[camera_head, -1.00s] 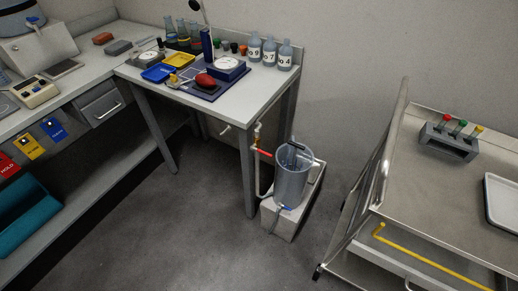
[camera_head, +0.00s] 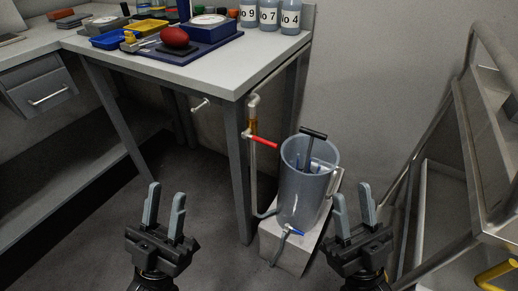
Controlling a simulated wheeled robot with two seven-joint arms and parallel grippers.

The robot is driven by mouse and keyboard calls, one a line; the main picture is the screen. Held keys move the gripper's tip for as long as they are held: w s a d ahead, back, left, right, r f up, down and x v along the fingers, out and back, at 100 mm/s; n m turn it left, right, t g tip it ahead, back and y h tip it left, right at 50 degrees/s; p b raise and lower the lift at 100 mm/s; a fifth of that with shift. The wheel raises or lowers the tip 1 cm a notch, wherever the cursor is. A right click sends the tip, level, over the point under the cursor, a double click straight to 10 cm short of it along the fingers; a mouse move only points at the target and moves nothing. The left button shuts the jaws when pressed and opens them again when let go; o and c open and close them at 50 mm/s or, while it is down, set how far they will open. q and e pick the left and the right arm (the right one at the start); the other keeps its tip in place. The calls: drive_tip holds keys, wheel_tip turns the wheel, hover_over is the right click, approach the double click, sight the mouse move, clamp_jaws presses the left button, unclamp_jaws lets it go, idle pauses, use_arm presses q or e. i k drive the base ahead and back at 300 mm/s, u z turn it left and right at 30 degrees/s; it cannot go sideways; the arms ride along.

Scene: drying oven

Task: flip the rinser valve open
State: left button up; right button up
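The rinser (camera_head: 303,190) is a grey, translucent cylinder with a dark T-shaped handle inside. It stands on a pale block (camera_head: 290,252) beside the bench leg. A red lever (camera_head: 263,142) sticks out to the right from a valve on the upright pipe (camera_head: 253,165), left of the rinser. A small blue lever (camera_head: 297,233) sits at the rinser's base by a hose. I cannot tell which lever is meant. My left gripper (camera_head: 166,194) is open and empty, low and left of the rinser. My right gripper (camera_head: 352,194) is open and empty, low at the rinser's right. Neither appears to touch anything.
The bench (camera_head: 225,75) with trays and labelled bottles (camera_head: 268,14) is above left; its leg (camera_head: 240,185) stands close to the pipe. A metal cart (camera_head: 470,165) stands at right. The floor (camera_head: 205,230) between my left gripper and the bench leg is clear.

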sight(245, 134)
drive_tip(key=u, duration=0.55)
drive_tip(key=k, duration=1.35)
drive_tip(key=u, duration=0.95)
drive_tip(key=i, duration=1.1)
drive_tip(key=z, duration=0.65)
